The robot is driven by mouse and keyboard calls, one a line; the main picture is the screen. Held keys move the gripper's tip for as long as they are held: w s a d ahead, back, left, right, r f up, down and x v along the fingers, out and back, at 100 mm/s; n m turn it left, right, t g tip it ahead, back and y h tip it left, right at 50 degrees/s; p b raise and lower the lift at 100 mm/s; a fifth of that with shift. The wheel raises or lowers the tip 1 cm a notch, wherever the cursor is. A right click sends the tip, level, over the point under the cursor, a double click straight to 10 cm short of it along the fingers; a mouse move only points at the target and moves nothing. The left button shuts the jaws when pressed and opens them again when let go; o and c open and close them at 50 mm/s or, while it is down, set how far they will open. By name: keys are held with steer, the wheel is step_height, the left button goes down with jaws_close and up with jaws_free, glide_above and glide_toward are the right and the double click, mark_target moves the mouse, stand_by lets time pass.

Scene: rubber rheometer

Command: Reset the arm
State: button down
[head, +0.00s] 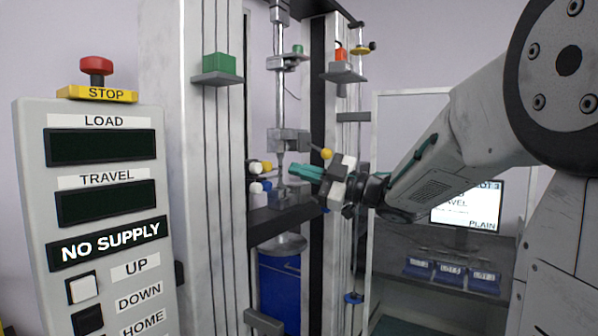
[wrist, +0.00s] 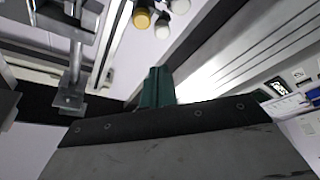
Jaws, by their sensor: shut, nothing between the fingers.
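My arm reaches in from the right in the head view, and my gripper (head: 306,172) is beside the grips of the tall testing machine. Its green fingers are together with nothing between them. In the wrist view my gripper (wrist: 157,75) shows as green fingers closed side by side. The machine's upper grip (head: 290,140) hangs from the central rod, with a lower grip (head: 288,195) below it. Yellow and white knobs (head: 260,167) are close to the left of my fingertips. Whether my fingers touch the machine, I cannot tell.
A control panel (head: 100,220) reading NO SUPPLY stands at the left, with a red stop button (head: 96,66) on top. A blue bin (head: 280,290) is under the machine. A monitor (head: 467,204) and several blue labelled holders (head: 450,272) are behind my arm.

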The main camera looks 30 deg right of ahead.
steer(key=w+d+f+m+t+h, duration=0.1)
steer(key=w+d+f+m+h, duration=0.15)
steer(key=d+m+h, duration=0.3)
steer(key=w+d+f+m+t+h, duration=0.1)
steer(key=w+d+f+m+h, duration=0.1)
steer(key=d+f+m+h, duration=0.4)
steer(key=s+d+f+m+g+h, duration=0.3)
steer(key=s+f+m+g+h, duration=0.35)
steer(key=s+h, duration=0.2)
steer(key=s+a+f+g+y, duration=0.2)
steer(key=s+a+f+g, duration=0.1)
steer(key=s+a, duration=0.4)
steer(key=s+a+f+g+y, duration=0.2)
steer(key=s+a+f+g, duration=0.1)
steer(key=s+a, duration=0.4)
steer(key=s+a+f+g+y, duration=0.2)
steer(key=s+a, duration=0.5)
steer(key=s, duration=0.5)
steer(key=shift+f+g, duration=0.55)
steer(key=shift+g, duration=0.3)
stand_by(2.6)
